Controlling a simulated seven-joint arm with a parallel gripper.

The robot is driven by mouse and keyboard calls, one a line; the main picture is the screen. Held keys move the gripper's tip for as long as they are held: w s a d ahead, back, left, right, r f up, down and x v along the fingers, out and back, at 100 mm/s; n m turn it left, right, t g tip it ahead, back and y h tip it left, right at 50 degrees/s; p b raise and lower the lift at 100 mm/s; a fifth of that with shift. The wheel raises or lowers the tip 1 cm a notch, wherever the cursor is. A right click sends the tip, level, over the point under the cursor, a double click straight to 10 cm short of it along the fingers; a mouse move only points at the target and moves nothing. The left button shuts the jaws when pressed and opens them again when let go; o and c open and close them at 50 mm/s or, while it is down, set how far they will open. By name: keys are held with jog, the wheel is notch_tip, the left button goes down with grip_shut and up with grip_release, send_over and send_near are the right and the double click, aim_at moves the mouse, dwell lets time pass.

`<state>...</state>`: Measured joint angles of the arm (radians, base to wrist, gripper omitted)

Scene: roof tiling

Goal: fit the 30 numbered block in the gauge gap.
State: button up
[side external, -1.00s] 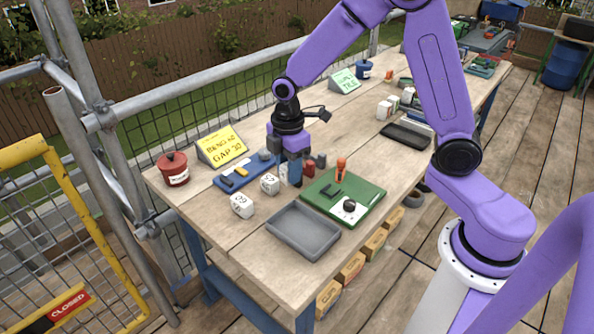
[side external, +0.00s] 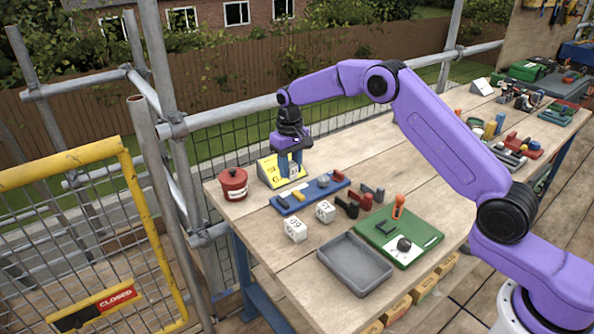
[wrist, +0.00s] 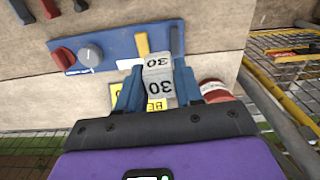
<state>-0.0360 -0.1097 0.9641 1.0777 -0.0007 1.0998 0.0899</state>
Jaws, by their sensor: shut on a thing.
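My gripper (wrist: 158,85) is shut on the white block (wrist: 158,78) with 30 printed on two faces; in the side external view my gripper (side external: 291,168) holds it above the bench, in front of the yellow sign (side external: 270,172). The blue board (wrist: 115,50) carries a grey knob, a yellow bar and a dark bar. In the side external view this blue board (side external: 318,197) lies to the right of and below my gripper. The block appears apart from the board. I cannot tell which part of it is the gauge gap.
Two other white numbered blocks, one (side external: 295,230) and another (side external: 325,212), stand in front of the board. A grey tray (side external: 355,265) and green board (side external: 420,245) lie at right front.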

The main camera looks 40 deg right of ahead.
jog(key=shift+w+d+f+m, duration=0.1)
jog(key=shift+w+f+m, duration=0.05)
jog(key=shift+w+m, duration=0.15)
jog(key=shift+f, duration=0.15)
send_over(291, 202)
jog(key=shift+w+f, duration=0.2)
jog(key=shift+f, duration=3.45)
jog(key=shift+s+f, duration=0.1)
jog(key=shift+f, duration=0.65)
